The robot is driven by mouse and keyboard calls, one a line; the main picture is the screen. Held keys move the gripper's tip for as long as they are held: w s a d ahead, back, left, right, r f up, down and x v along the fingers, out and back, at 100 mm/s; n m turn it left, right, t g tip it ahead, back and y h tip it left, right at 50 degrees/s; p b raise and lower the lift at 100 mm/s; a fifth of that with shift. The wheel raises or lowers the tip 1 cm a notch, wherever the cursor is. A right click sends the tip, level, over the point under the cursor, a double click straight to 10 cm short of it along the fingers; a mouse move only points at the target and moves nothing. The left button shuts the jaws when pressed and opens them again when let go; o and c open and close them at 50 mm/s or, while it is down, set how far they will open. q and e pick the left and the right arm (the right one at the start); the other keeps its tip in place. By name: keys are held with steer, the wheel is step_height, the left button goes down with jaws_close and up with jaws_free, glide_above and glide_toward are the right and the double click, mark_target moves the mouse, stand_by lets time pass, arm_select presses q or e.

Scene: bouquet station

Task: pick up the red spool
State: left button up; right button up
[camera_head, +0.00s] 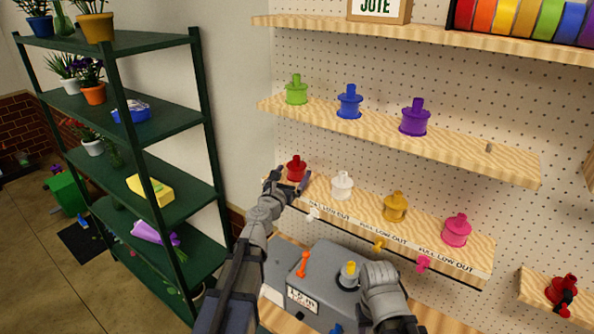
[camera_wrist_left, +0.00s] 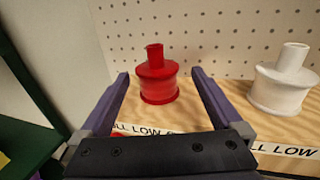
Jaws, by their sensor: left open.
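The red spool (camera_head: 296,168) stands upright at the left end of the lower wooden shelf. In the left wrist view the red spool (camera_wrist_left: 157,82) shows whole, between the two purple fingers in the picture, with a gap on each side. My left gripper (camera_head: 289,180) is open and empty in front of the spool; it also shows in the left wrist view (camera_wrist_left: 160,92). I cannot tell how far the fingertips reach past its near side. My right gripper does not show.
A white spool (camera_head: 342,186) stands just right of the red one, then a yellow spool (camera_head: 395,207) and a pink spool (camera_head: 456,231). The upper shelf (camera_head: 460,145) hangs above. A green rack (camera_head: 208,115) stands left. A grey machine (camera_head: 325,270) sits below.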

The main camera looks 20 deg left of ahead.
mark_target(295, 167)
arm_select(q)
steer(key=shift+w, duration=2.9)
steer(key=shift+s+r, duration=0.1)
steer(key=c, duration=1.2)
